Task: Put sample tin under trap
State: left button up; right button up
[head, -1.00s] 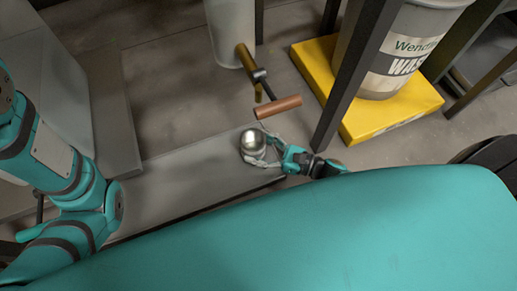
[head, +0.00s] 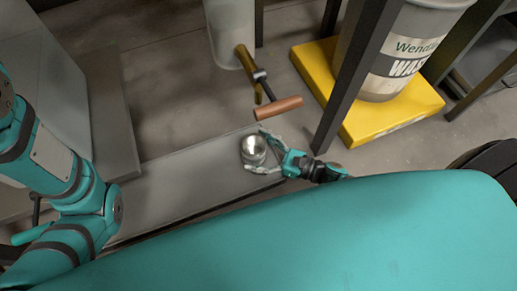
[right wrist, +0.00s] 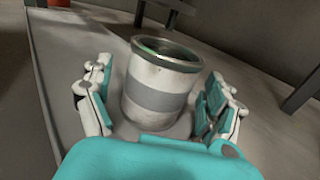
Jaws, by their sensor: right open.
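The sample tin (head: 253,151) is a small round metal tin on the grey slab, below and left of the copper-coloured T-handle. In the right wrist view the tin (right wrist: 157,91) is pale with a grey band and a bright rim, standing about upright. My right gripper (head: 258,151) is open, with its fingers on either side of the tin. The right wrist view shows the gripper (right wrist: 160,100) with gaps beside the tin. The trap seems to be the brass pipe fitting (head: 245,58) on the pale cylinder.
The grey slab (head: 180,190) has free room left of the tin. A dark post (head: 350,85) stands right of my right gripper. Behind it a waste bin (head: 395,60) stands on a yellow base (head: 385,118). The T-handle (head: 278,107) hangs close above the gripper.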

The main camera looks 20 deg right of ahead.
jog(key=shift+r+p, duration=0.35)
jog(key=shift+p, duration=0.15)
jog(key=shift+s+d+r+p, duration=0.1)
jog(key=shift+s+r+p, duration=0.05)
jog(key=shift+r+p, duration=0.3)
jog(key=p+v, duration=0.3)
jog(key=v, duration=0.7)
jog(key=shift+f, duration=0.2)
jog(key=shift+v, duration=0.9)
